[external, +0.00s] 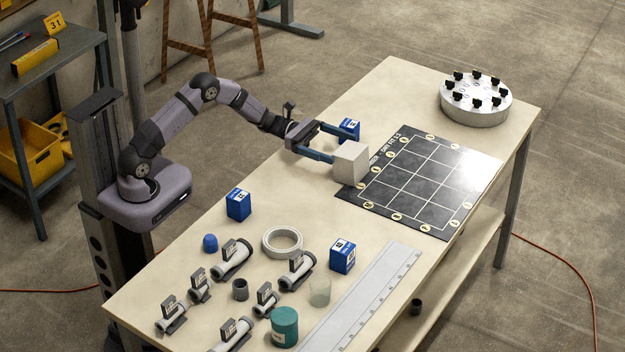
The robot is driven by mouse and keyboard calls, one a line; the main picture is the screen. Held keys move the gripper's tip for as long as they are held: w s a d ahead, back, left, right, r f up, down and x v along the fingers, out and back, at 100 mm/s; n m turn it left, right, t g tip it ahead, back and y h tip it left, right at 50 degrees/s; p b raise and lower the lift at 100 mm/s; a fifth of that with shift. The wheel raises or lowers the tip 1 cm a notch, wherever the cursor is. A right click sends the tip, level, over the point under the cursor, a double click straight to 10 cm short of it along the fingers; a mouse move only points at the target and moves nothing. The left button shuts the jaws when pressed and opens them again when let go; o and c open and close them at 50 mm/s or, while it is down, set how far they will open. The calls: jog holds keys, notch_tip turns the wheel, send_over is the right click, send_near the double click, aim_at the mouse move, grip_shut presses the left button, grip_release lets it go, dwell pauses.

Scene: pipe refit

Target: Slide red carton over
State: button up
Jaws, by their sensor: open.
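No red carton shows in the external view; the cartons I see are blue with white labels. One blue carton (349,129) stands beside the far finger of my gripper. A second blue carton (238,204) stands near the table's left edge, and a third blue carton (343,256) stands by the ruler. My gripper (345,148) is open and low over the table, its blue fingers pointing right. A plain pale block (351,163) is at the near fingertip and hides part of it. I cannot tell whether they touch.
A dark gridded mat (420,183) lies right of the block. A round metal fixture with black knobs (476,101) stands at the far end. A white ring (282,242), pipe fittings (231,259), a green jar (284,327) and a long ruler (362,300) fill the near end.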

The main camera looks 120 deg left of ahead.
aim_at(360, 156)
jog(key=shift+w+p, duration=0.4)
jog(key=shift+w, duration=2.4)
jog(key=c, duration=1.4)
